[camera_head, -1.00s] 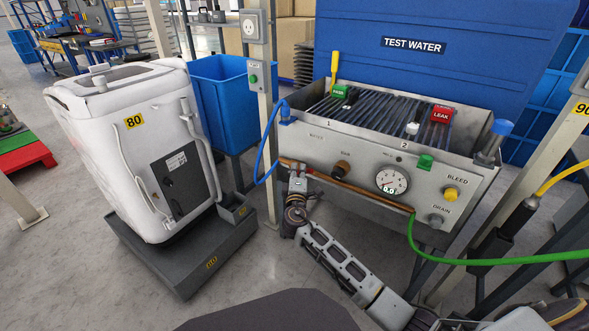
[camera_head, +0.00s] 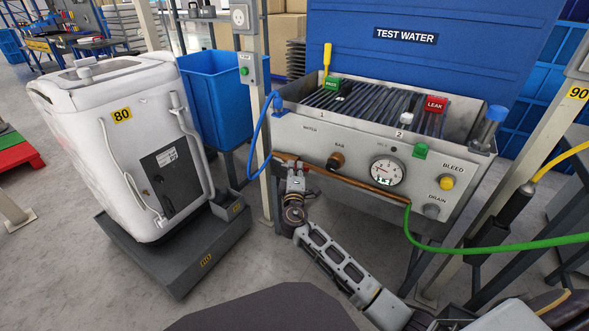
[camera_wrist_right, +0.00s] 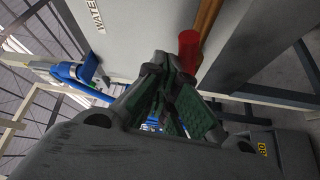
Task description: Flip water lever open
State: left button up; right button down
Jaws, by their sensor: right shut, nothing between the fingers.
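The test bench's grey front panel (camera_head: 330,140) carries the WATER label (camera_head: 310,128), also seen in the wrist view (camera_wrist_right: 96,16). A copper pipe (camera_head: 350,186) runs along its lower edge. In the right wrist view a red cylinder (camera_wrist_right: 190,50), possibly the lever's grip, stands beside the copper pipe (camera_wrist_right: 207,28), just beyond my fingers. My right gripper (camera_head: 294,164) is at the panel's lower left, by the pipe's end. Its fingers (camera_wrist_right: 172,75) are shut and empty, close to the red piece; contact cannot be told. The gripper hides the lever's mount. My left gripper is not in view.
A round gauge (camera_head: 387,172) sits on the panel. A blue hose (camera_head: 253,150) hangs at the bench's left corner, beside a post (camera_head: 262,130). A green hose (camera_head: 500,246) runs right. A white appliance (camera_head: 110,150) stands left on a dark base (camera_head: 180,262).

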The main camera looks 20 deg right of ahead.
jog(key=shift+s+d+f+m+t+h+b, duration=0.1)
jog(key=shift+f+m+t+h+b, duration=0.2)
jog(key=shift+m+b, duration=0.3)
jog(key=shift+s+d+f+m+t+h+b, duration=0.1)
jog(key=shift+f+m+h+b, duration=0.1)
jog(key=shift+f+m+b, duration=0.3)
jog(key=shift+s, duration=0.1)
jog(key=shift+f, duration=0.1)
dwell(0.4)
